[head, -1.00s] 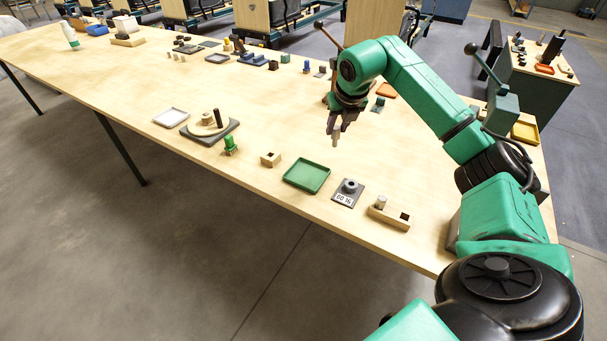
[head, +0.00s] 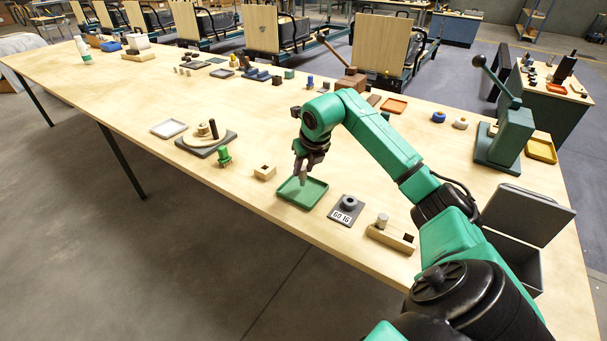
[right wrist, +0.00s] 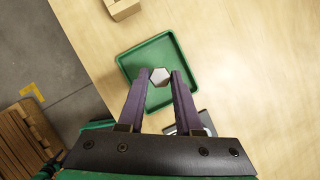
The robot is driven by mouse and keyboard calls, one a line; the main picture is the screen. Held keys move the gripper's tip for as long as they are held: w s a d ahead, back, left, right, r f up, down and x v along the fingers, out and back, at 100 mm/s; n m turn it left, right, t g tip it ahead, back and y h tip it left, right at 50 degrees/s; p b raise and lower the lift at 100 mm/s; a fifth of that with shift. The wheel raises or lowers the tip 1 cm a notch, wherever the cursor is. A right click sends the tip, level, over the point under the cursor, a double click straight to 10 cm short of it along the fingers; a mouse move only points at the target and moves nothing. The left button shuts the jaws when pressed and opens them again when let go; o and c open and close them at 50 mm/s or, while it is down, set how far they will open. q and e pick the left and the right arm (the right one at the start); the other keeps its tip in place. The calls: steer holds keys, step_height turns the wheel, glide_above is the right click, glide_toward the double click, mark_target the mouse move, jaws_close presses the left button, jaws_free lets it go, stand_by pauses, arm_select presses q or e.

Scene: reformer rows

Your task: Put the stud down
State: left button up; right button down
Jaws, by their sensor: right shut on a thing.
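My right gripper (head: 303,176) is shut on the stud, a small grey piece. In the right wrist view the stud (right wrist: 160,76) shows a hexagonal end between the two fingertips. The green tray (head: 313,194) lies under it near the table's front edge; it also shows in the right wrist view (right wrist: 133,62). The stud appears over the tray's inner area; I cannot tell whether it touches the tray floor. The tray holds nothing else that I can see. My left gripper is not in view.
Left of the tray is a small wooden block with a hole (head: 265,173). Right of it are a grey plate marked GO 16 (head: 346,210) and a wooden block with a grey cylinder (head: 390,237). A green lever press (head: 503,140) stands farther right.

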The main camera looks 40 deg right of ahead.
step_height(320, 180, down, 2)
steer(key=shift+f, duration=0.1)
steer(key=c, duration=0.6)
jaws_free()
steer(key=shift+r, duration=0.25)
steer(key=v, duration=1.1)
steer(key=shift+s+r, duration=0.2)
steer(key=shift+r, duration=0.15)
